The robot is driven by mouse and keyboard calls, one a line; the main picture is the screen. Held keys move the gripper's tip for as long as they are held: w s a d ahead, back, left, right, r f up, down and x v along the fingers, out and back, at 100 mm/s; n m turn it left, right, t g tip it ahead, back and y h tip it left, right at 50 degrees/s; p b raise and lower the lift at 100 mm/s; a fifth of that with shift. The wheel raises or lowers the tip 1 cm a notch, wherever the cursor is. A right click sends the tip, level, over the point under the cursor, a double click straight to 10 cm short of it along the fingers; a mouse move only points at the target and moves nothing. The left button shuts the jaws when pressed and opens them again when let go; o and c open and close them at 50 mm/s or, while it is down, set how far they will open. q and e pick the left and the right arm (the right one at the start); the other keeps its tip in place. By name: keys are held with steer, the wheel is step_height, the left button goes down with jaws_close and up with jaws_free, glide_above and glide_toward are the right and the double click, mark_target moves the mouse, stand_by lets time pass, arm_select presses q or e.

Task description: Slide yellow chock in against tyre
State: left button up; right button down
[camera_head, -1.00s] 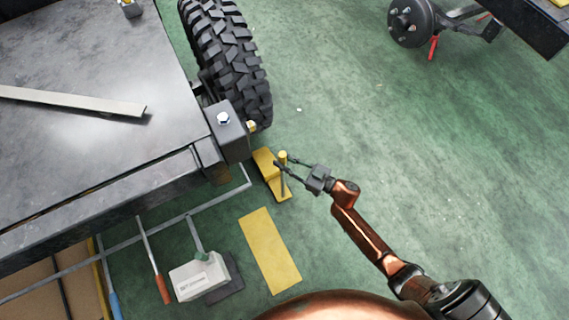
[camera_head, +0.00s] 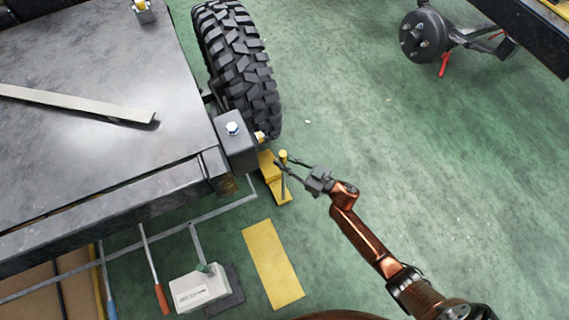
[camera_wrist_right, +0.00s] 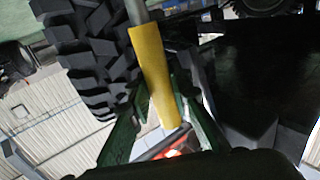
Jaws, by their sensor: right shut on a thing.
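The yellow chock (camera_head: 278,189) lies on the green floor just below the near end of the black knobbly tyre (camera_head: 240,65). An upright post with a yellow top (camera_head: 283,155) stands on the chock. My right gripper (camera_head: 283,162) is shut on this post, reaching in from the right. In the right wrist view the yellow handle (camera_wrist_right: 158,75) stands between the green fingers, with the tyre (camera_wrist_right: 88,50) beside it at upper left. A bracket partly hides the chock's far end, so I cannot tell whether it touches the tyre. My left gripper is not in view.
The dark chassis bed (camera_head: 85,130) fills the left, with a bracket (camera_head: 234,140) close to the chock. A yellow floor patch (camera_head: 272,264) and a grey-white box (camera_head: 198,290) lie nearer me. A wheel hub (camera_head: 424,36) is at upper right. Floor to the right is clear.

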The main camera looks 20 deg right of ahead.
steer(key=shift+w+f, duration=0.1)
steer(key=shift+w, duration=0.45)
arm_select(q)
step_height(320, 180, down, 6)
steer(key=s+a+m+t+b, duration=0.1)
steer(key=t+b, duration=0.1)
steer(key=b, duration=0.2)
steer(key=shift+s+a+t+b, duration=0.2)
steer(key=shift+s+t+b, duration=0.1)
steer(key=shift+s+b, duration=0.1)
arm_select(e)
steer(key=w, duration=1.2)
steer(key=shift+w+a, duration=0.3)
steer(key=shift+a, duration=0.1)
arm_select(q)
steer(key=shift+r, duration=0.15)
arm_select(e)
steer(key=c, duration=1.7)
jaws_free()
